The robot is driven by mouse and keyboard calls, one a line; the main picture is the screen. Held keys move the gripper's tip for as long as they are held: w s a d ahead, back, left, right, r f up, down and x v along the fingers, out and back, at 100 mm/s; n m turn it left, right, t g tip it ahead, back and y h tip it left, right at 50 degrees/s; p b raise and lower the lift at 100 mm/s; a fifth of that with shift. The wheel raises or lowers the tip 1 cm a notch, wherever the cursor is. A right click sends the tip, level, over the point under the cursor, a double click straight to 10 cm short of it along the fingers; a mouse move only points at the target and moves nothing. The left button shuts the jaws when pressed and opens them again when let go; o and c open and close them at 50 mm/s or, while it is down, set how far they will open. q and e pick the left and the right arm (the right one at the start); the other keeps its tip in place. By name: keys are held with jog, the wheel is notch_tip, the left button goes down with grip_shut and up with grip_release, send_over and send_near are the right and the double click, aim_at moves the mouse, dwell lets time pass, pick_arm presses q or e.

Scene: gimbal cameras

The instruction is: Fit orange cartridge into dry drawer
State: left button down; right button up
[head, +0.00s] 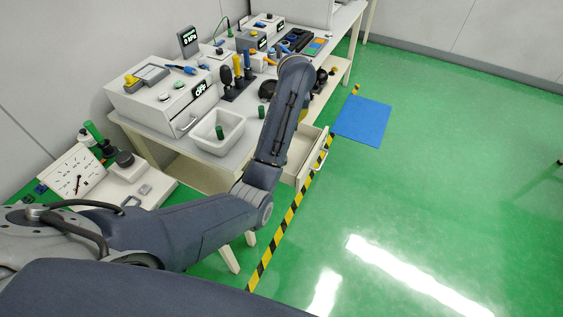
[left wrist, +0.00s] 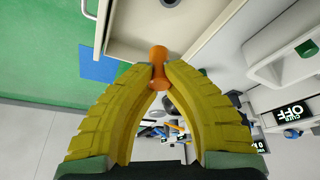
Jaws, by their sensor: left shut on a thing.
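In the left wrist view an orange cartridge (left wrist: 158,62) is pinched between the yellow fingertips of my left gripper (left wrist: 158,72). It sits in front of an open cream drawer (left wrist: 125,22) under the bench, apparently apart from it; the exact gap cannot be told. In the head view the open drawer (head: 303,157) sticks out from the bench, partly behind my left arm. That arm hides most of my left gripper and the cartridge there. I cannot read a label on the drawer. My right gripper is in neither view.
A white bin (head: 207,140) with a green cylinder stands on the bench left of my arm. Behind it is a white machine (head: 150,108) with a display and handle. Tools and small devices fill the far bench. A blue mat (head: 363,119) lies on the open green floor.

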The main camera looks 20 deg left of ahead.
pick_arm(q)
jog(key=shift+n, duration=0.8)
jog(key=a+f, duration=0.1)
jog(key=f, duration=1.1)
jog(key=s+a+f, duration=0.1)
jog(key=f, duration=0.5)
jog(key=shift+a+f, duration=0.25)
jog(key=shift+a, duration=0.1)
jog(key=shift+s+f+g, duration=0.1)
jog(key=shift+g, duration=0.2)
jog(key=c, duration=1.5)
grip_release()
jog(key=shift+v, duration=6.1)
